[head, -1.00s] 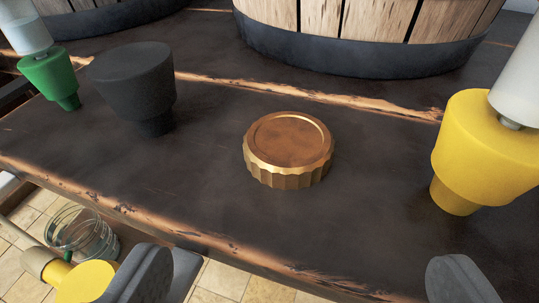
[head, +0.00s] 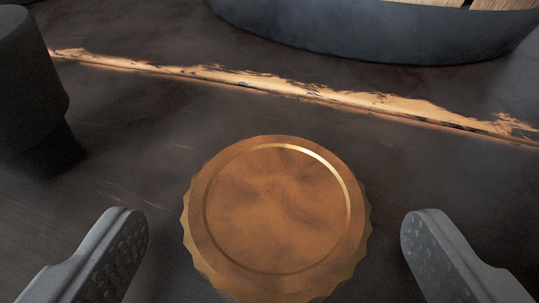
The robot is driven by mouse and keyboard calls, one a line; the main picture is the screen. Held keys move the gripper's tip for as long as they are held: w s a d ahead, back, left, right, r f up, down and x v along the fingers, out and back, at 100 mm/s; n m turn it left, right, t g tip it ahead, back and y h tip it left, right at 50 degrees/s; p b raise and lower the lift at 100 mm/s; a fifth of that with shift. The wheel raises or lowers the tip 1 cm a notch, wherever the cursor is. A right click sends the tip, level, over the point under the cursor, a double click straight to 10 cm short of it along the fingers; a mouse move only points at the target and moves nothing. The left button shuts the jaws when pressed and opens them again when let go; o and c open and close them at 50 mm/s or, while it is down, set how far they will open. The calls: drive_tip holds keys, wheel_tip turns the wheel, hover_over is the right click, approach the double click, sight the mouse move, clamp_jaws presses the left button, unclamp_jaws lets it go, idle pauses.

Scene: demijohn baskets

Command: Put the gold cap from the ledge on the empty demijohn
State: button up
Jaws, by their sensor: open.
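The gold cap (head: 277,215) lies flat on the dark wooden ledge (head: 160,120), its round recessed top facing up and its ridged rim showing at the sides. My gripper (head: 275,245) is open, with one grey finger on each side of the cap. Both fingers are apart from the cap, with a gap on the left and on the right. No demijohn opening is in view now.
A black stopper (head: 30,95) stands on the ledge at the left, beyond my left finger. A dark-banded wooden tub (head: 390,30) stands at the back. A light, rough-edged seam (head: 270,88) crosses the ledge between the cap and the tub.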

drive_tip(key=shift+w+f, duration=0.2)
drive_tip(key=shift+w, duration=0.35)
drive_tip(key=c, duration=1)
drive_tip(key=shift+c, duration=0.2)
drive_tip(key=shift+r, duration=0.15)
